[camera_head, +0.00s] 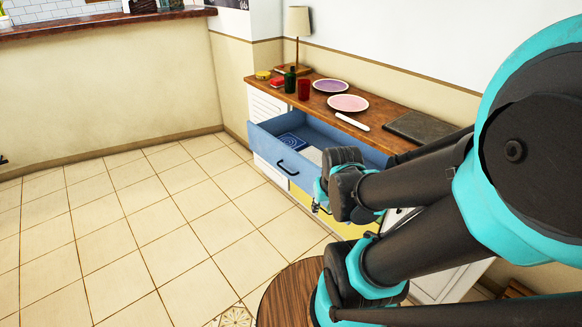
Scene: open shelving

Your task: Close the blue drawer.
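The blue drawer (270,152) stands pulled out from the white cabinet under the wooden counter. Its front panel carries a dark curved handle (287,168). Inside it lie a dark blue patterned item (291,143) and something pale. My gripper (318,205) is just right of the handle in the picture, near the right part of the drawer front. My own wrist hides much of it, so I cannot tell whether it is open or touching the drawer. The right end of the drawer front is partly hidden by my arm.
The counter (385,125) bears a purple plate (330,86), a pink plate (348,103), a red cup (304,89), a green bottle (290,80), a lamp (298,22) and a dark board (425,128). A yellow drawer (347,221) is below. A round wooden top (290,295) stands near my arm. Tiled floor at left is clear.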

